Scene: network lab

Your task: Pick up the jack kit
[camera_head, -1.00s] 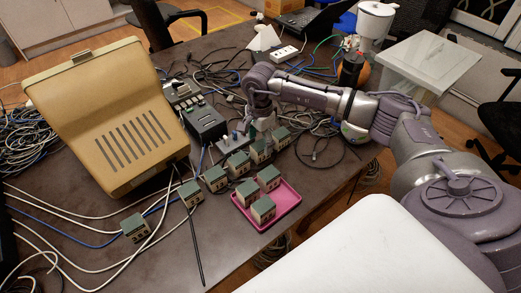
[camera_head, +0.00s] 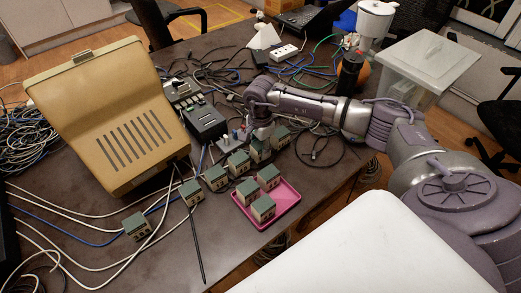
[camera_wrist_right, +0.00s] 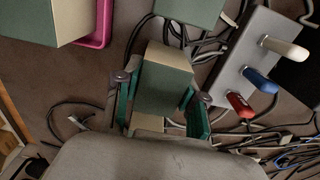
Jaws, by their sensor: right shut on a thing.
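Several small beige boxes with green tops, which look like the jack kits, stand on the dark table. My right gripper (camera_wrist_right: 160,98) is shut on one jack kit (camera_wrist_right: 165,82), with a green finger on either side of it in the right wrist view. In the head view the right gripper (camera_head: 262,134) reaches down over the far end of the row of kits. The held kit (camera_head: 260,153) is partly hidden there by the gripper. Whether it still touches the table is hard to tell. My left gripper is not in view.
A pink tray (camera_head: 287,206) holds several kits. A grey block with coloured plugs (camera_wrist_right: 255,58) is close beside the gripper. A beige case (camera_head: 105,105), a black device (camera_head: 205,122) and loose cables crowd the table. Another kit (camera_head: 238,162) stands next to the held one.

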